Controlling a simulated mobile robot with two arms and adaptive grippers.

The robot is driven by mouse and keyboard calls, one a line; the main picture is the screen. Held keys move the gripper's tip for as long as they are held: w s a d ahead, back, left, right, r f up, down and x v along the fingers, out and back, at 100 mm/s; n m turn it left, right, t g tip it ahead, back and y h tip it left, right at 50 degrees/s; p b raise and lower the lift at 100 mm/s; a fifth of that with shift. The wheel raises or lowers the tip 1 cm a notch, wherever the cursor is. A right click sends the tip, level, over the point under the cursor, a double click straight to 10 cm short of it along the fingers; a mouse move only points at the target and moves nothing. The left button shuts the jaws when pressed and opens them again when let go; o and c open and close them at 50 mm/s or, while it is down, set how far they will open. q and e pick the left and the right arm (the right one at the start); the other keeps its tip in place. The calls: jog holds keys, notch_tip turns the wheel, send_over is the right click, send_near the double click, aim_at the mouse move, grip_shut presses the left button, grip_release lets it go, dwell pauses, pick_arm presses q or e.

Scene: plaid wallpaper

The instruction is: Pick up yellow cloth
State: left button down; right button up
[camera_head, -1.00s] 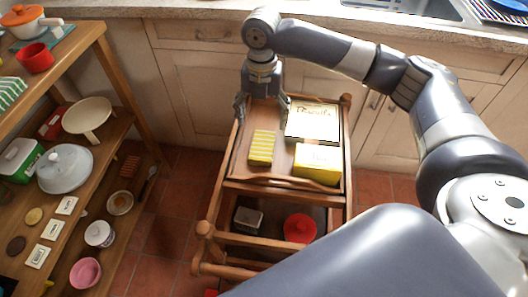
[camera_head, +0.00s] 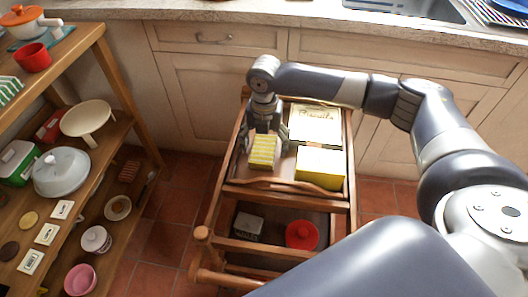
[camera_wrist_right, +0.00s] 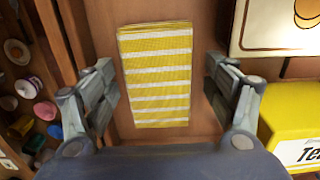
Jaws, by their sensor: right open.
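The yellow cloth (camera_head: 264,152), folded with white stripes, lies on the top tray of the wooden trolley (camera_head: 275,187). It also shows in the right wrist view (camera_wrist_right: 157,75), centred between the two fingers. My right gripper (camera_head: 266,137) is open above the cloth's far end, with one finger on either side and a gap to the cloth on both sides. I cannot tell how high the fingertips are above the tray. My left gripper is not in view.
A biscuit tin (camera_head: 315,124) and a yellow tin (camera_head: 320,167) stand close on the cloth's right. A red pot (camera_head: 301,235) and a grey box (camera_head: 248,226) sit on the lower shelf. A loaded wooden shelf unit (camera_head: 122,122) stands at left.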

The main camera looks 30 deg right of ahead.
aim_at(264, 146)
jog(key=shift+c, duration=0.3)
jog(key=c, duration=1.1)
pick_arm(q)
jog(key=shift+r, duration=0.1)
